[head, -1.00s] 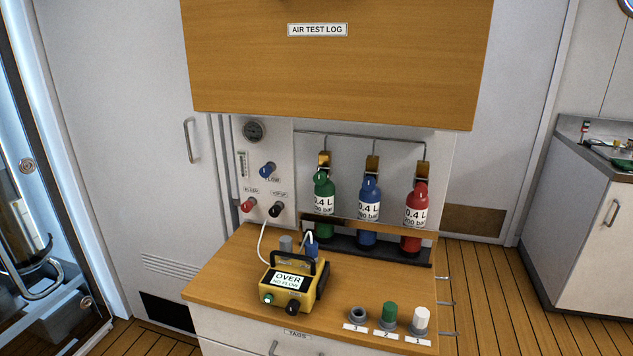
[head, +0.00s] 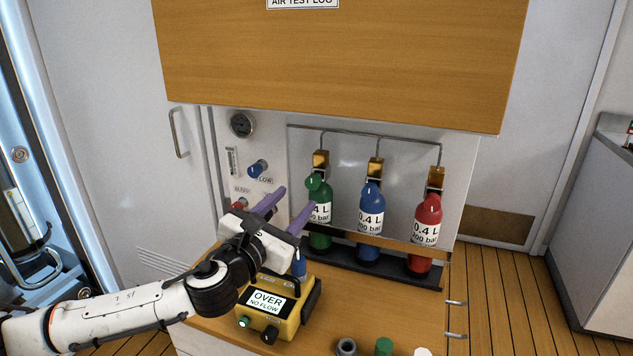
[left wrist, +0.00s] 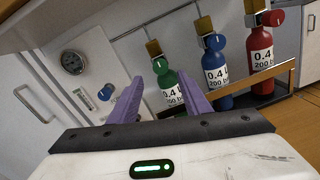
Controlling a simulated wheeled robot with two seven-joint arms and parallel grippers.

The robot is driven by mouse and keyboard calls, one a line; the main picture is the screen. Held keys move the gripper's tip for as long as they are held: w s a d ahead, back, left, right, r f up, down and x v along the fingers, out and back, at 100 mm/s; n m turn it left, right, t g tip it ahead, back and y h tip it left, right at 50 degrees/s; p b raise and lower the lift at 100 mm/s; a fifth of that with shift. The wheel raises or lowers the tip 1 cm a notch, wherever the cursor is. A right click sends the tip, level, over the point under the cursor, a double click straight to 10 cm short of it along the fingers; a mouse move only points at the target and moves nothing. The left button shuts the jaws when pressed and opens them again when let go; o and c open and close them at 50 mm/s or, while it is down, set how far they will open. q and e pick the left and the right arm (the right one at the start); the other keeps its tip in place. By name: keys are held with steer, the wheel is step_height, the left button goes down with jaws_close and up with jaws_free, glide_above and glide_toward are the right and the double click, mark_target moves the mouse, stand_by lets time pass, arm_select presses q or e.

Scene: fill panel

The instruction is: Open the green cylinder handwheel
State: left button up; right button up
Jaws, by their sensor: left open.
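The green cylinder (head: 320,241) stands upright at the left of the row of three, its label partly covered by my gripper's finger. Its green handwheel (head: 313,182) faces forward near the top. My left gripper (head: 300,198) is open and empty, its purple fingers pointing toward the green cylinder from the front left. In the left wrist view the green handwheel (left wrist: 160,66) shows just beyond and between the two fingertips, the green cylinder (left wrist: 170,81) behind it. I see no clear contact with the handwheel. My right gripper is not in view.
The blue cylinder (head: 371,210) and the red cylinder (head: 427,220) stand to the right behind a wooden rail (head: 385,239). A yellow meter (head: 265,304) reading OVER, NO FLOW sits below my gripper. The wooden cabinet (head: 340,65) overhangs above.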

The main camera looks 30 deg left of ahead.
mark_target(311, 183)
arm_select(q)
steer(key=w, duration=0.2)
steer(key=w+a, duration=0.1)
steer(key=w, duration=0.5)
steer(key=shift+w+a+p, duration=0.2)
steer(key=shift+a+p, duration=0.15)
steer(key=shift+p, duration=0.05)
steer(key=shift+c, duration=0.2)
steer(key=c, duration=1)
